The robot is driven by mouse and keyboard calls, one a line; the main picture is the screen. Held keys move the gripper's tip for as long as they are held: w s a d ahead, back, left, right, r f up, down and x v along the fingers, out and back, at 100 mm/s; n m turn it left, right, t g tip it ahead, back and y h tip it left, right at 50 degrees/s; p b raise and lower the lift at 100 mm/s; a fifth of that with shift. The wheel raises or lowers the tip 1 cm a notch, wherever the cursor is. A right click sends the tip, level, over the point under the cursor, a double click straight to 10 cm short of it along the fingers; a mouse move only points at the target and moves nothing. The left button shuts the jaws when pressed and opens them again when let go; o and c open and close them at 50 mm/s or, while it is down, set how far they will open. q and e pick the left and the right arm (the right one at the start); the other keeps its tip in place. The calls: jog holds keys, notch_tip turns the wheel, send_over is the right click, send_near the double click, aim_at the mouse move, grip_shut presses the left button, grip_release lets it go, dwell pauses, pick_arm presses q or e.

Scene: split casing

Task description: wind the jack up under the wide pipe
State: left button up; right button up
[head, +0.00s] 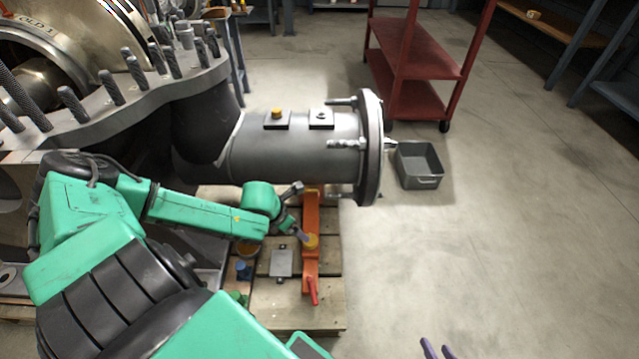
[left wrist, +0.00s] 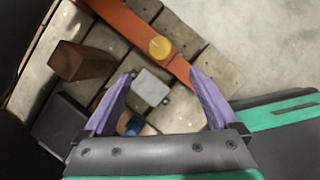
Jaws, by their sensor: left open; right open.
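The wide grey pipe (head: 290,150) runs to the right from the casing and ends in a round flange (head: 370,148). An orange jack (head: 311,268) with a yellow knob lies on a wooden pallet (head: 325,318) below the pipe; its far end is partly hidden by the pipe. In the left wrist view the jack's orange bar (left wrist: 128,22) and yellow knob (left wrist: 160,47) show beyond my left gripper (left wrist: 162,74), which is open and empty. In the head view that gripper is small, near the knob. My right gripper (head: 437,348) is open and empty at the bottom edge, away from the jack.
A grey plate (head: 282,262) and a blue item (head: 243,270) are on the pallet left of the jack. A brown block (left wrist: 80,62) shows in the left wrist view. A grey bin (head: 419,165) and red cart (head: 425,62) stand right of the flange. The floor at right is clear.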

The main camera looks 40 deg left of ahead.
pick_arm(q)
jog(key=b, duration=0.3)
send_near(310, 243)
jog(key=f, duration=0.1)
jog(key=b+x, duration=0.1)
jog(key=x, duration=0.1)
jog(key=b+x, duration=0.2)
jog(key=x, duration=0.1)
jog(key=w+b+x, duration=0.1)
jog(key=x, duration=0.2)
jog(key=shift+a+b, duration=0.35)
jog(key=shift+r, duration=0.1)
pick_arm(e)
jog(key=a+f+m+t+y, duration=0.1)
jog(key=a+f+t, duration=0.2)
jog(key=f, duration=0.4)
jog(key=shift+a+f+t+y, duration=0.3)
jog(key=shift+a+t, duration=0.1)
jog(key=shift+t, duration=0.3)
pick_arm(q)
jog(key=shift+c, duration=0.3)
jog(key=c, duration=1.3)
pick_arm(e)
jog(key=shift+r, duration=0.1)
pick_arm(q)
jog(key=shift+p, duration=0.3)
pick_arm(e)
jog(key=shift+r, duration=0.1)
